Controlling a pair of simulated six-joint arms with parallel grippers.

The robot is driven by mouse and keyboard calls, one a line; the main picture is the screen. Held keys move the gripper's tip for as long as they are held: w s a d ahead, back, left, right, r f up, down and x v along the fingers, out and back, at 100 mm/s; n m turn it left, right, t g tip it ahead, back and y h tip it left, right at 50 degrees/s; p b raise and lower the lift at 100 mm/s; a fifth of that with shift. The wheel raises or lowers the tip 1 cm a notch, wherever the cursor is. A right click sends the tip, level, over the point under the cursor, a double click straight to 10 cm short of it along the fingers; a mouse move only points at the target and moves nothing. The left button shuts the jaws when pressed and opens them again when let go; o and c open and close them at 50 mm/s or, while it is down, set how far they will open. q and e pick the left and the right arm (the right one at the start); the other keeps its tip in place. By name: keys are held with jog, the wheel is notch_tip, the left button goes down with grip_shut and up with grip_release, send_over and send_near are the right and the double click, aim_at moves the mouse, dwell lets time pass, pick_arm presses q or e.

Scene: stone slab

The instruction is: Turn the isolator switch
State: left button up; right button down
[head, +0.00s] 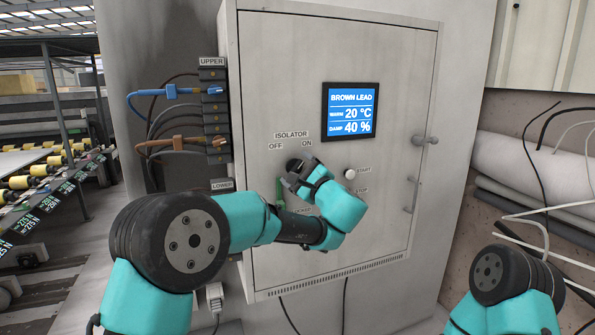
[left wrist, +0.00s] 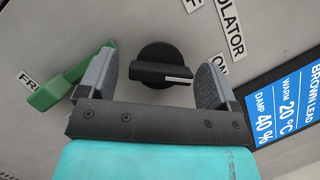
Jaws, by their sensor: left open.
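The isolator switch is a round black knob with a bar handle (left wrist: 160,72). Its white line points right in the left wrist view, on the side of the partly hidden ON label. In the head view the knob (head: 293,164) shows under the ISOLATOR, OFF and ON labels, partly covered by my gripper. My left gripper (head: 297,180) is open at the panel. In the left wrist view its two grey fingers (left wrist: 155,64) stand either side of the knob, with gaps, and nothing is held. I cannot tell the exact depth. My right gripper is out of view.
A green lever (left wrist: 72,78) is close beside one finger. The grey cabinet (head: 400,75) carries a blue display (head: 350,110), a white start button (head: 350,174) and a door handle (head: 426,140). Blue (head: 172,91) and brown (head: 178,143) cable plugs sit in sockets at its left.

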pick_arm(q)
jog(key=v, duration=1.7)
jog(key=shift+f, duration=0.15)
jog(key=w+a+f+g+h, duration=0.15)
jog(key=a+f+g, duration=0.4)
jog(key=f, duration=0.85)
jog(key=w+a+f+g+h, duration=0.1)
jog(key=a+f+g+h, duration=0.2)
jog(key=a+f, duration=0.75)
jog(key=s+a+f+n+g+h, duration=0.15)
jog(key=s+f+g, duration=0.25)
jog(key=f, duration=0.6)
jog(key=s+a+f+n+g+h, duration=0.1)
jog(key=s+a+f+g+h, duration=0.3)
jog(key=f, duration=0.5)
jog(key=s+a+f+n+t+h, duration=0.1)
jog(key=s+a+f+n+h, duration=0.2)
jog(key=s+f+n, duration=0.4)
jog(key=s+a+f+n+h, duration=0.4)
jog(key=s+f+n, duration=0.3)
jog(key=s+n, duration=0.3)
jog(key=s+a, duration=0.1)
jog(key=s, duration=0.1)
jog(key=shift+s+a+f+t, duration=0.2)
jog(key=shift+s+a+t, duration=0.05)
jog(key=shift+a+t, duration=0.1)
